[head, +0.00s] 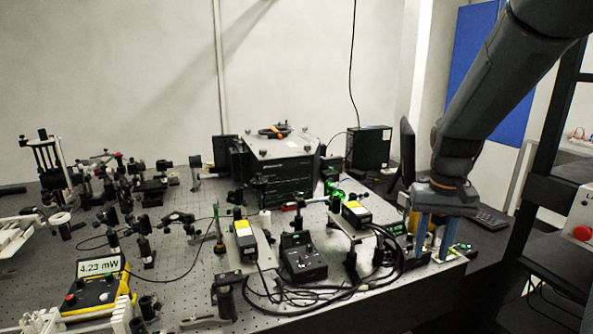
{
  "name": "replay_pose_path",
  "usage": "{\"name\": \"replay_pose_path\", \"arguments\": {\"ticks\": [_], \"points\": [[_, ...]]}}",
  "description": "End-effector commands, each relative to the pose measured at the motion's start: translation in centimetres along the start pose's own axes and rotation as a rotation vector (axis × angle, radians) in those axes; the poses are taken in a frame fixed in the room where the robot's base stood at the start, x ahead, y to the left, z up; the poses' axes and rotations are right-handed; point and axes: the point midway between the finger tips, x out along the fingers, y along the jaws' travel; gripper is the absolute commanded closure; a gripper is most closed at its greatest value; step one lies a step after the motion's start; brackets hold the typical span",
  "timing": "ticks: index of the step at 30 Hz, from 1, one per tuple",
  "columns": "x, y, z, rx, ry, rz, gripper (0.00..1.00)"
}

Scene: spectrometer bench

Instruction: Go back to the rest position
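My gripper (432,254) hangs fingers down over the right front part of the optical table (433,284). Its two blue fingers are apart, and I see nothing clearly held between them. The fingertips are close to the table's right edge; whether they touch anything cannot be told. A yellow item (405,219) shows partly behind the left finger.
A power meter (98,268) reading 4.23 mW stands front left. A monitor (407,151) and keyboard (490,217) are behind; a dark rack (543,200) stands right.

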Motion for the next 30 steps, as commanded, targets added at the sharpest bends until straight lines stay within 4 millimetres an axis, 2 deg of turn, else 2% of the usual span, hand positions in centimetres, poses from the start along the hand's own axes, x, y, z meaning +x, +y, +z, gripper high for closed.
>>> {"name": "replay_pose_path", "arguments": {"ticks": [8, 15, 18, 22, 30], "points": [[2.3, -3.6, 5.2, -0.078, 0.029, -0.003, 0.67], [5.1, -6.8, 12.3, -0.174, 0.066, -0.010, 0.67], [6.0, -7.5, 14.9, -0.206, 0.080, -0.013, 0.67], [6.5, -7.8, 16.2, -0.223, 0.090, -0.015, 0.67], [6.5, -7.8, 16.4, -0.224, 0.091, -0.016, 0.67]]}}
